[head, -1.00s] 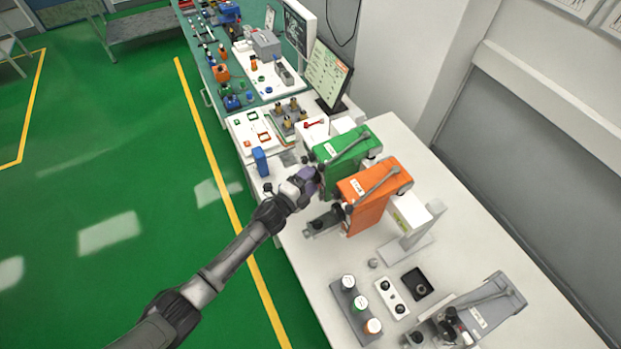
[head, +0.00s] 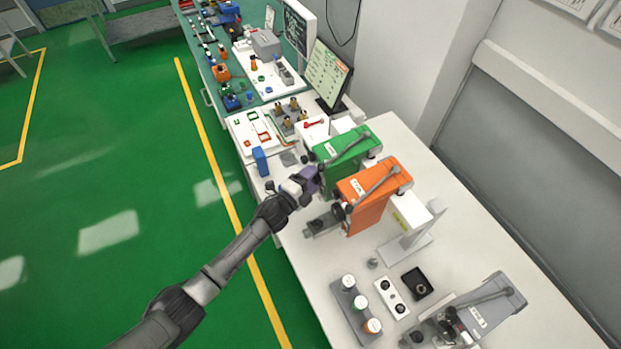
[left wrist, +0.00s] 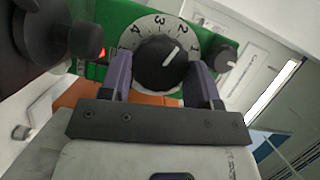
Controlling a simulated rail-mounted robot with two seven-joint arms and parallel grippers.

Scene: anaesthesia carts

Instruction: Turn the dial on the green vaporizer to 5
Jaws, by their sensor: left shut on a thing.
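The green vaporizer (head: 345,147) stands on the white bench, left of the orange vaporizer (head: 372,192). In the left wrist view its dial, a black knob (left wrist: 160,68) with a white pointer line, sits in a white ring (left wrist: 150,25) numbered 1 to 4 where visible. The line points to the upper right, roughly between 1 and 2. My right gripper is out of view.
The orange vaporizer stands close beside my left gripper. A blue block (head: 260,161) stands near the bench edge. A grey vaporizer (head: 490,308) and a rack of capped bottles (head: 352,308) are at the front. The green floor left of the bench is clear.

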